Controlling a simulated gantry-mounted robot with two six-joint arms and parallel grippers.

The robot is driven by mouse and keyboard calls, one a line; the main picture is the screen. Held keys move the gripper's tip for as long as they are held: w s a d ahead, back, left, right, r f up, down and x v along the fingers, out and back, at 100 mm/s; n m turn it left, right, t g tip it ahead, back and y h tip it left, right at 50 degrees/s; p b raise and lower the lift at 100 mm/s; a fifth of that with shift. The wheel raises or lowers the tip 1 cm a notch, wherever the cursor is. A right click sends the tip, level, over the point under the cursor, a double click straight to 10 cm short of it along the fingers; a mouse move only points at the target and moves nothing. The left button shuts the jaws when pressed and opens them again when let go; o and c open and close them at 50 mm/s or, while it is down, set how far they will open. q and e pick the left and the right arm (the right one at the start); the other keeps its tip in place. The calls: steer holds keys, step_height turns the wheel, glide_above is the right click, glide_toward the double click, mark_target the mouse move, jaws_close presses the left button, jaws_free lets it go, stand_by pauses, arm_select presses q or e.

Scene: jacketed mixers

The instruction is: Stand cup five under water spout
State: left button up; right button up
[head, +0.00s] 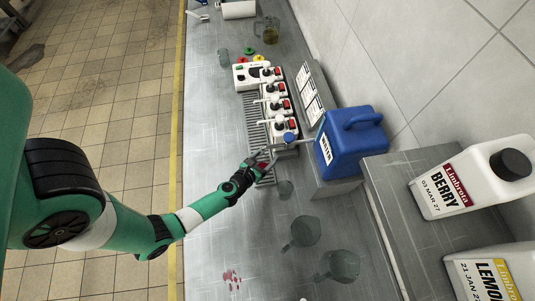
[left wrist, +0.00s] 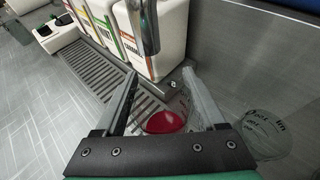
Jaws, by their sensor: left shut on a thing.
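My left gripper (head: 268,161) reaches from the left to the near end of the grey drip tray (head: 257,136). In the left wrist view its fingers (left wrist: 163,98) are shut around a clear cup with red liquid (left wrist: 165,122) at the bottom. No number on this cup can be read. The blue water container (head: 352,141), labelled WATER, stands on a ledge to the right. Its spout (head: 301,140) points left, close to the gripper and cup. I cannot tell if the cup is directly under it or touching the tray. My right gripper is not in view.
A small clear cup (head: 286,189) and two clear jugs (head: 303,232) (head: 342,265) stand nearer. A red spill (head: 232,279) marks the counter. The counter's left side is free.

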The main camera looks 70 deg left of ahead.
mark_target(266, 160)
arm_select(q)
steer(key=f+b, duration=0.3)
steer(key=f, duration=0.1)
steer(key=shift+w+a+f+b, duration=0.1)
steer(key=shift+w+a+b, duration=0.15)
steer(key=shift+a+b, duration=0.05)
steer(key=shift+r, duration=0.2)
steer(key=shift+f, duration=0.15)
steer(key=o, duration=1.3)
steer(key=shift+r+p, duration=0.25)
steer(key=shift+p, duration=0.05)
steer(key=shift+s+d+r, duration=0.1)
steer(key=shift+s+d, duration=0.15)
steer(key=shift+s, duration=0.05)
steer(key=p+v, duration=0.1)
steer(key=v, duration=1)
steer(key=shift+s+d, duration=0.15)
